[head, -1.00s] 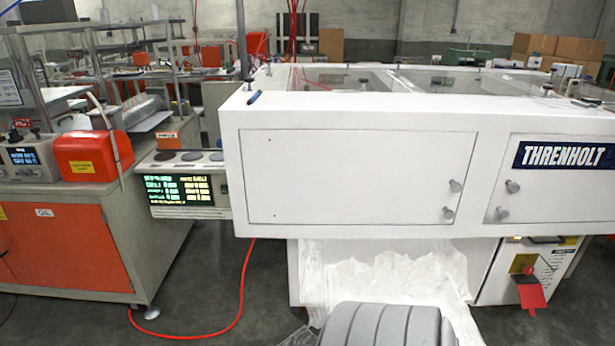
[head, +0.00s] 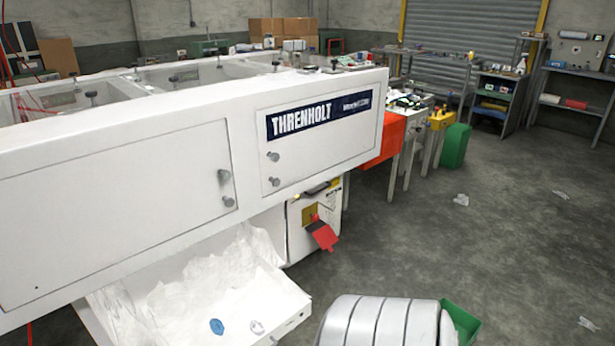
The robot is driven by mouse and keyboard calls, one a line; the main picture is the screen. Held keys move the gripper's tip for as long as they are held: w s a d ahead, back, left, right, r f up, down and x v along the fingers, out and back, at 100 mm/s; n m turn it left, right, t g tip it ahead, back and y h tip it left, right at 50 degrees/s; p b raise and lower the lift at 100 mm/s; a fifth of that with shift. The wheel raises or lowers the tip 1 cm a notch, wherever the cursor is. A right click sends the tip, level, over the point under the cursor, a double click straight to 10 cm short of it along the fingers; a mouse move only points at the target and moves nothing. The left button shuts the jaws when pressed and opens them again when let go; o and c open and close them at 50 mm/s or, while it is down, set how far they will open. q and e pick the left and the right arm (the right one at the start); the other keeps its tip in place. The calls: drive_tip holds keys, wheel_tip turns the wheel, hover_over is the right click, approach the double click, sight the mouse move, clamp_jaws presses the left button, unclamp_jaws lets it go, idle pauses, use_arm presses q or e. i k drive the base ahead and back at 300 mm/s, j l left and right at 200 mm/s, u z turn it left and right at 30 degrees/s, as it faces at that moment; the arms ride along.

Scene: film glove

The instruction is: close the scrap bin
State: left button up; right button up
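Neither of my grippers is in view. I cannot tell for sure which container is the scrap bin.
A long white THRENHOLT machine (head: 120,185) fills the left. Below it, a white chute tray (head: 285,312) holds a blue crumpled piece (head: 217,326). Floor (head: 500,240) at right is open, with pale scraps.

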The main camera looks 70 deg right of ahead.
sight(240, 290)
drive_tip(key=z, duration=1.65)
drive_tip(key=i+l, duration=0.1)
drive_tip(key=i, duration=0.4)
